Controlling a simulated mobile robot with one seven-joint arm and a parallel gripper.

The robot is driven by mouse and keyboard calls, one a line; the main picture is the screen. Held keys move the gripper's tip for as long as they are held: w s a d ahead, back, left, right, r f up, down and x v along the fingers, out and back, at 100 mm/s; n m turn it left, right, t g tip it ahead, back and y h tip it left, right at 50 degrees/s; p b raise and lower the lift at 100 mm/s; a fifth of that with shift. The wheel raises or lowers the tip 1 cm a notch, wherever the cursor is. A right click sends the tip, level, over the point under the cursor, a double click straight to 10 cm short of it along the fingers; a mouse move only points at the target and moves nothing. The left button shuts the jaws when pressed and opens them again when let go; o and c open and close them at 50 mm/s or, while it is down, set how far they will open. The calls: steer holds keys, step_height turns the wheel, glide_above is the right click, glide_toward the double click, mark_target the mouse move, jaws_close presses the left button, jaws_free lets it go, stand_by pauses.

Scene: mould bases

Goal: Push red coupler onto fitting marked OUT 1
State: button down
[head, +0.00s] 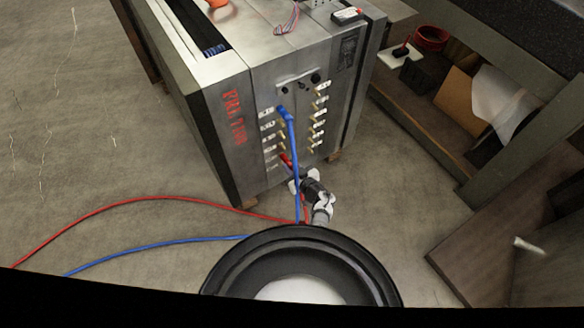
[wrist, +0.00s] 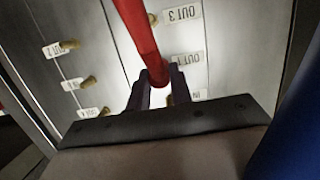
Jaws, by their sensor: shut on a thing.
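The red coupler (head: 286,159) is at the lower part of the left column of fittings on the steel mould base (head: 232,150). In the wrist view the red coupler (wrist: 157,74) is between the two fingers of my gripper (wrist: 160,88), which is shut on it. The label OUT 1 (wrist: 187,59) appears upside down right beside the coupler. The OUT 1 fitting is hidden behind the coupler and hose, so I cannot tell whether the coupler is seated on it. In the head view my gripper (head: 293,178) is partly hidden by the blue hose and my arm.
A blue coupler (head: 282,110) sits higher in the left column, its blue hose (head: 295,165) hanging in front of my gripper. Several brass fittings (head: 312,140) form a right column. A red hose (head: 150,197) trails left over the floor. A shelf bench (head: 450,165) stands at right.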

steer(key=shift+w, duration=0.15)
steer(key=c, duration=0.8)
jaws_free()
steer(key=shift+o, duration=0.2)
steer(key=shift+r, duration=0.1)
steer(key=shift+s+d+r+p, duration=0.15)
steer(key=shift+s+d+p, duration=0.15)
steer(key=shift+s+p, duration=0.25)
steer(key=p+v, duration=0.3)
steer(key=v, duration=0.2)
steer(key=shift+s+d+p, duration=0.2)
steer(key=shift+s+p, duration=0.1)
steer(key=shift+p, duration=0.1)
